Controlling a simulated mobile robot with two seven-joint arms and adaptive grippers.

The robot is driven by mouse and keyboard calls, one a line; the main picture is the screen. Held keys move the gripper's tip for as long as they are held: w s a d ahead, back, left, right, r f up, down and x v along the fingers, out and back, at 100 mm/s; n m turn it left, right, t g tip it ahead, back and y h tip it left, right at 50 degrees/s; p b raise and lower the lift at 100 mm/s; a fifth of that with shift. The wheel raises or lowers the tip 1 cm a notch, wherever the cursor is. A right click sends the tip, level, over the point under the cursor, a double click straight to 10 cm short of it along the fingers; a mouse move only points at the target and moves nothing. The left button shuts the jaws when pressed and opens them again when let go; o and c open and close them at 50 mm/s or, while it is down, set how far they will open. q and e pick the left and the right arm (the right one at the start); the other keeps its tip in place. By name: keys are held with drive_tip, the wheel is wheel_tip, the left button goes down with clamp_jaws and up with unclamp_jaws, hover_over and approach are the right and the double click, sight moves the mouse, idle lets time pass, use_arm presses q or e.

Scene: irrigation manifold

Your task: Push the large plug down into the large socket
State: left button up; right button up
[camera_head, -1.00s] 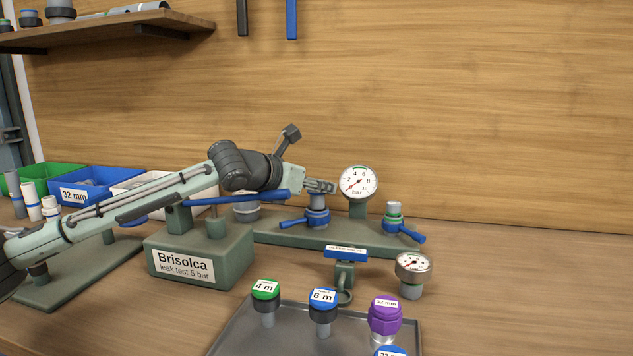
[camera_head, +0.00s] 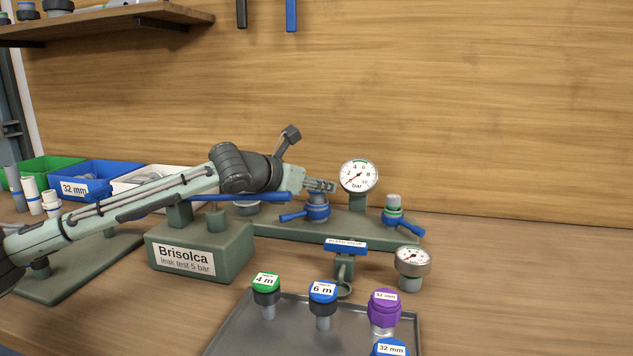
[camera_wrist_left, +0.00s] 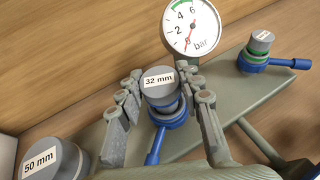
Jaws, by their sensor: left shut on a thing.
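A grey plug (camera_wrist_left: 160,86) labelled 32 mm stands upright at the blue valve body (camera_wrist_left: 170,113) on the green manifold base, in the left wrist view. In the head view the left gripper (camera_head: 320,185) is at the top of the blue valve (camera_head: 317,208), mostly covering the plug. A wider grey cap (camera_wrist_left: 52,162) labelled 50 mm stands at the lower left. My right gripper is not in view.
A pressure gauge (camera_head: 359,176) stands close behind the gripper. Another blue valve (camera_head: 394,212) is to its right. A long blue lever (camera_head: 240,198) runs under my left arm. A tray (camera_head: 237,335) with several capped parts lies in front. The table at right is clear.

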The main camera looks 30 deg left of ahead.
use_arm(q)
drive_tip(key=shift+f, duration=1.2)
idle(1.1)
drive_tip(key=o, duration=1.7)
drive_tip(key=shift+r, duration=0.1)
drive_tip(key=shift+c, duration=0.2)
drive_tip(key=shift+r, duration=3.6)
drive_tip(key=shift+f, duration=1.35)
